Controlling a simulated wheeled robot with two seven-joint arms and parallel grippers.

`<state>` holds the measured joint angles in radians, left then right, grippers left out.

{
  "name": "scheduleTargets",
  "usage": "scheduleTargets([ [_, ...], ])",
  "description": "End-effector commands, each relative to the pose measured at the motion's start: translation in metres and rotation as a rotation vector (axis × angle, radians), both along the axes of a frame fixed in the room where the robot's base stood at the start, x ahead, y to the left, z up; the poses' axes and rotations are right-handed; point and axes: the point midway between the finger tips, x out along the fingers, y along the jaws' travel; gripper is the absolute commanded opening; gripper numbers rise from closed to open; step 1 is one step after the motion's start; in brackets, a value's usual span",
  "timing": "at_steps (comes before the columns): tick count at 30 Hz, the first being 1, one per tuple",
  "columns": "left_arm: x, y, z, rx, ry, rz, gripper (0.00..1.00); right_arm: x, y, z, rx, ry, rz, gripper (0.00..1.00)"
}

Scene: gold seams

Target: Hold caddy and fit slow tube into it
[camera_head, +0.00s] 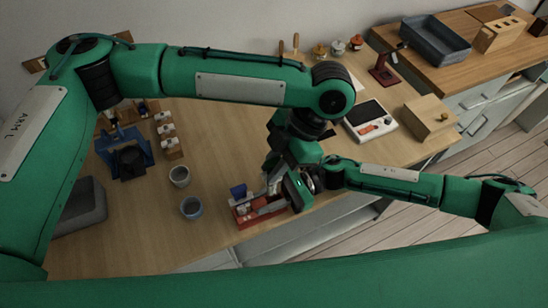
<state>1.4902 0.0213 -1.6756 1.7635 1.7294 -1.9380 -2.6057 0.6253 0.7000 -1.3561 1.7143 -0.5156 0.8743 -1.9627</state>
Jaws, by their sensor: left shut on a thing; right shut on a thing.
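The caddy (243,217) looks like a small red holder near the front edge of the wooden table, with a blue block (238,191) standing at its left end. My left gripper (273,184) comes down from above and is shut just over the caddy's right part. What it holds is mostly hidden, and I cannot make out the slow tube clearly. My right gripper (277,207) comes in from the right, low beside the caddy, and appears shut on the caddy's right end. The two grippers are close together and overlap in the view, hiding that end.
Two grey cups (180,177) (192,208) stand left of the caddy. A blue stand (125,153) and several small white-topped blocks (168,137) are further left. A white scale-like device (371,121) and a wooden box (428,118) lie right. The table's front edge is close to the caddy.

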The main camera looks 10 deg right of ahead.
Motion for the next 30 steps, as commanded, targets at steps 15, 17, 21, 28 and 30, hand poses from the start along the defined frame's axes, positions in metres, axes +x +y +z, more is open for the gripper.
scheduleTargets([
  [15,0.000,0.000,-0.013,0.000,0.001,0.000,0.00,0.000,0.000,0.000,0.000,0.001,0.000,0.02],
  [17,0.000,0.000,-0.013,0.000,0.001,0.000,0.00,0.000,0.000,0.000,0.000,0.000,0.000,0.02],
  [21,-0.001,0.001,-0.016,-0.001,0.002,0.001,0.00,0.000,0.000,0.000,0.000,0.000,0.000,0.02],
  [28,0.000,0.001,-0.017,0.000,0.000,0.001,0.00,0.000,0.000,0.000,0.000,0.000,0.000,0.02],
  [30,0.000,0.001,-0.017,0.000,0.000,0.001,0.00,0.000,0.000,0.000,0.000,0.000,0.000,0.02],
])
